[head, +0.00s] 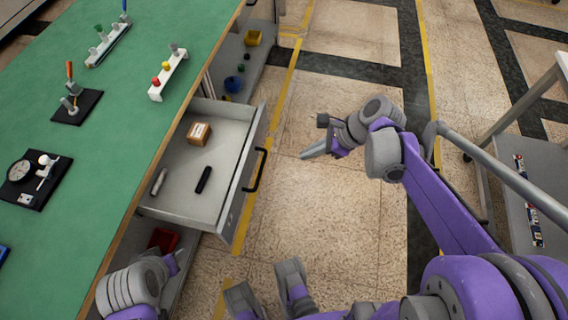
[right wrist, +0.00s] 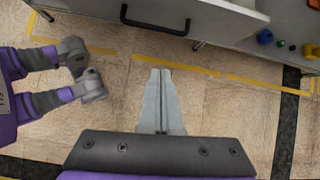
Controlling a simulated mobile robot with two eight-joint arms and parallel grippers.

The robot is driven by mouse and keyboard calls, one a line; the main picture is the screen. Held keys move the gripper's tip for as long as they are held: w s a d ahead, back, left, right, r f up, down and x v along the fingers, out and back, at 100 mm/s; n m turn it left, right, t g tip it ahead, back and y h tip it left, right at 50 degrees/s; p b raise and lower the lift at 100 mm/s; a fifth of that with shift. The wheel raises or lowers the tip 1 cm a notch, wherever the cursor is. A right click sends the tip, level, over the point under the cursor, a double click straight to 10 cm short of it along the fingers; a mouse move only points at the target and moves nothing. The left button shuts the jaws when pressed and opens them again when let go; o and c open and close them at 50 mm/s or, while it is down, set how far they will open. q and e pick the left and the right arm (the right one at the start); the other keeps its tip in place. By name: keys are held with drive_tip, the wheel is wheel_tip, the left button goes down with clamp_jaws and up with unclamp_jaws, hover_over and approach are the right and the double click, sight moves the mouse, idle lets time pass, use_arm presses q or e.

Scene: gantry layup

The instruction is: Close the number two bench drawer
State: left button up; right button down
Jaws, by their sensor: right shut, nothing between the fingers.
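The bench drawer (head: 225,116) stands pulled out from the green-topped bench in the head view. Its front carries a black bar handle (head: 258,170), and the handle also shows at the top of the right wrist view (right wrist: 155,22). My right gripper (head: 303,155) is shut and empty, above the floor to the right of the handle and apart from it. In the right wrist view its closed fingers (right wrist: 160,74) point toward the drawer front, below the handle. My left gripper (head: 176,259) is partly seen near the drawer's near corner; its jaw state is unclear.
The drawer holds a small cardboard box (head: 199,134), a black rod (head: 203,180) and a grey cylinder (head: 158,182). An open shelf beyond holds a yellow bin (head: 253,38) and a blue item (head: 232,84). A cart (head: 540,165) stands right. Floor between is clear.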

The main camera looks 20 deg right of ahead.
drive_tip(key=w+a+f+m+b, duration=0.1)
drive_tip(key=w+a+f+b, duration=0.2)
drive_tip(key=w+a+f, duration=0.3)
wheel_tip(320, 180, down, 3)
drive_tip(key=shift+a+r, duration=0.1)
drive_tip(key=shift+a, duration=0.85)
drive_tip(key=shift+w, duration=0.15)
hover_over(193, 155)
drive_tip(key=d, duration=0.1)
drive_tip(key=shift+s+b, duration=0.4)
drive_tip(key=shift+s, duration=0.05)
drive_tip(key=shift+w+a, duration=0.4)
drive_tip(key=shift+a, duration=0.15)
